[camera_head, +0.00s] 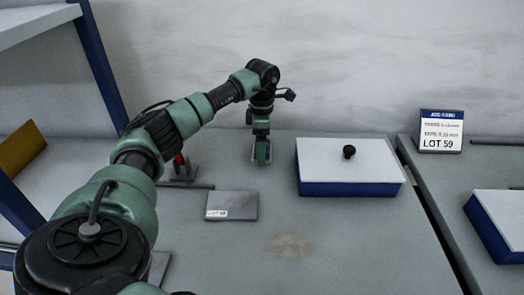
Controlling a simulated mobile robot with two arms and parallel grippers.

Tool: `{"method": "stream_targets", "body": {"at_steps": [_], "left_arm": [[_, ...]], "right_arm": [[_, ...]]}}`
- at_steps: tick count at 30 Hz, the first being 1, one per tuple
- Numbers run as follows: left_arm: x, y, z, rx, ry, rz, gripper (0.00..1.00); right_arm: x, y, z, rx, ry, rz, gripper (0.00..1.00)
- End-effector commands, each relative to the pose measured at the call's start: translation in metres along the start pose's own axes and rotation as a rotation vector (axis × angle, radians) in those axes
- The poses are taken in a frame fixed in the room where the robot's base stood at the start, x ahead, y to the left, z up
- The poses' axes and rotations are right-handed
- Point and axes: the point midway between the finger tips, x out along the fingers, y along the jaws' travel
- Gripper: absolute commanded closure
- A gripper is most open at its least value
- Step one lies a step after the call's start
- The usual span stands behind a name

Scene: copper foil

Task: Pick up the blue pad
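My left arm comes in from the lower left, and its gripper (261,152) points down at the back of the grey table, left of a white-lidded blue box. Its fingers are small and seen nearly edge-on, so I cannot tell whether they are open or shut. A small pale bluish thing (262,161) shows around the fingertips; it may be the blue pad, but it is mostly hidden by the gripper. I cannot tell whether it is held. My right gripper is not in view.
The blue box with a white lid (325,160) and black knob stands right of the gripper. A grey labelled plate (231,206) lies in front. A red-handled tool (180,167) stands left, partly behind my arm. A LOT 59 sign (441,131) stands right.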

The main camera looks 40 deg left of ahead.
Motion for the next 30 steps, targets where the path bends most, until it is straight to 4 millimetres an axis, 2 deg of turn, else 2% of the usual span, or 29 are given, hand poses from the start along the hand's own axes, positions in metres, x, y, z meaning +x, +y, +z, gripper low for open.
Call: {"method": "stream_targets", "body": {"at_steps": [1,6,8,16,20,26,30], "left_arm": [[0.0,0.0,0.0,0.0,0.0,0.0,0.07],[0.0,0.0,0.0,0.0,0.0,0.0,0.55],[0.0,0.0,0.0,0.0,0.0,0.0,0.7],[-0.002,0.0,0.0,0.0,0.0,0.0,0.7],[-0.009,0.001,0.001,0.0,-0.001,0.001,0.7],[-0.039,0.001,0.001,-0.001,-0.003,0.004,0.7],[-0.075,0.001,0.001,-0.001,-0.005,0.005,0.7]], "right_arm": [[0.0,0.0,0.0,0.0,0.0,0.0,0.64],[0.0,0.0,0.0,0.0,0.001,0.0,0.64],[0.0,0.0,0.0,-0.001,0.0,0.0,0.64],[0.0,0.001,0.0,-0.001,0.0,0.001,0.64],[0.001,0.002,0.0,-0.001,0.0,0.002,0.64],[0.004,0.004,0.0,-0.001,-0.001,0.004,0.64],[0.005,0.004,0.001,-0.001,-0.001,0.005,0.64]]}}
